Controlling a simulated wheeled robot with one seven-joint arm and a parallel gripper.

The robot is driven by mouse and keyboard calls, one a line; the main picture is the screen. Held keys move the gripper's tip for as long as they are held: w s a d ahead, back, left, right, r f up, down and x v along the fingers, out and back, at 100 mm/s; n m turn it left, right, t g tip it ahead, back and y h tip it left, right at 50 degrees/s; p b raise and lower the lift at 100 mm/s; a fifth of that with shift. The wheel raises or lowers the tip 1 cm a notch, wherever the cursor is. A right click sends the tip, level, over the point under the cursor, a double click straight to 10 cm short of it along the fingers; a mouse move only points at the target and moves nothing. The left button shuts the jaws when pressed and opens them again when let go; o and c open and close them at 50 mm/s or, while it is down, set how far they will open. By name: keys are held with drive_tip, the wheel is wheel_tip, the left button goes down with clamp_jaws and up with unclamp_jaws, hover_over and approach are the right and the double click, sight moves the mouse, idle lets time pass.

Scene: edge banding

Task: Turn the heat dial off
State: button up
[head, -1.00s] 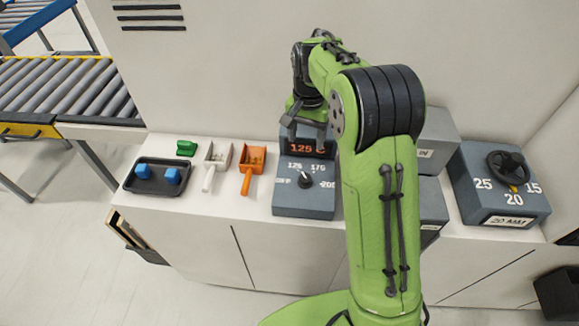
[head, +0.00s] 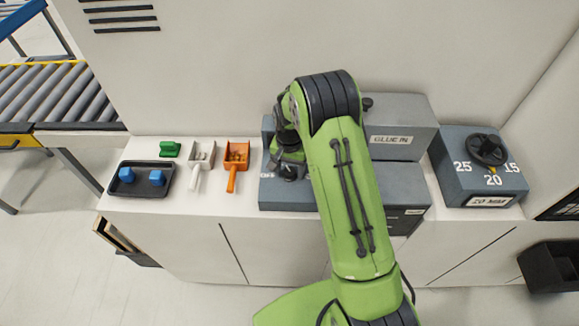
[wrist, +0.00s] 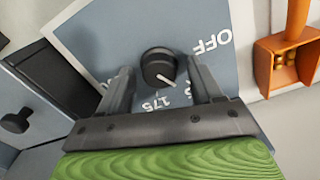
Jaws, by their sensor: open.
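The heat dial (wrist: 158,66) is a round black knob with a white pointer line on a blue-grey panel (wrist: 105,35). In the wrist view the pointer points down and right, between the "175" mark and a number partly hidden by a finger. The "OFF" mark (wrist: 211,42) is up and right of the knob. My gripper (wrist: 160,78) is open, with one finger on each side of the knob and visible gaps between. In the head view my gripper (head: 288,168) is over the panel (head: 285,198) and hides the dial.
Left of the panel are an orange scoop (head: 235,165), a white scoop (head: 199,165), a green piece (head: 170,149) and a dark tray (head: 145,190) with blue blocks. Right are the grey "GLUE IN" box (head: 400,125) and another box with a black handwheel (head: 488,150).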

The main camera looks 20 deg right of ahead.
drive_tip(key=shift+c, duration=0.3)
drive_tip(key=c, duration=1)
drive_tip(key=shift+n, duration=0.3)
drive_tip(key=shift+n+b, duration=0.85)
drive_tip(key=shift+n, duration=0.05)
drive_tip(key=n+b, duration=0.1)
drive_tip(key=n, duration=0.2)
drive_tip(key=shift+b, duration=0.4)
drive_tip(key=n+b, duration=0.2)
drive_tip(key=n, duration=0.4)
drive_tip(key=shift+n, duration=0.3)
